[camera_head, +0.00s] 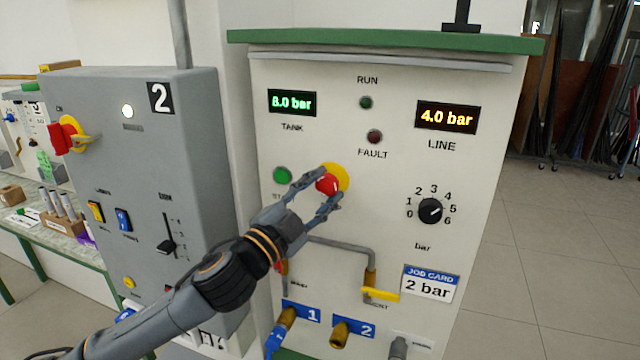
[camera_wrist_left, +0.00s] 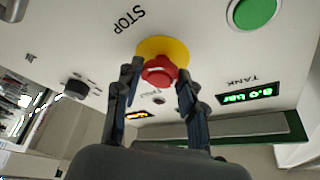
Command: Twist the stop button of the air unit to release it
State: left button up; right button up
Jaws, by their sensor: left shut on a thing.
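The air unit (camera_head: 385,90) is a white panel with a green top. Its red stop button (camera_head: 327,184) sits on a yellow disc (camera_head: 343,176) in the middle of the panel. My left gripper (camera_head: 328,188) reaches in from the lower left with its fingers on either side of the button, shut on it. In the left wrist view the red button (camera_wrist_left: 158,70) lies between the tips of the left gripper (camera_wrist_left: 157,82), with the yellow disc (camera_wrist_left: 165,45) behind it and the word STOP beside it. My right gripper is not in view.
A green start button (camera_head: 282,175) is left of the stop button. A black dial (camera_head: 430,210) is to the right, a yellow-handled valve (camera_head: 380,294) below. The tank display (camera_head: 292,102) reads 8.0 bar, the line display (camera_head: 447,117) 4.0 bar. A grey cabinet (camera_head: 190,130) stands at left.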

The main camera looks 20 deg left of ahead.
pick_arm(q)
jog(key=shift+a+r, duration=0.15)
jog(key=shift+r, duration=0.15)
jog(key=o, duration=0.9)
jog(key=shift+w, duration=0.1)
jog(key=shift+o, duration=1.4)
jog(key=shift+w+f, duration=0.25)
jog(key=shift+w, duration=0.05)
jog(key=shift+s, duration=0.2)
jog(key=v, duration=1.1)
jog(key=shift+s, duration=0.35)
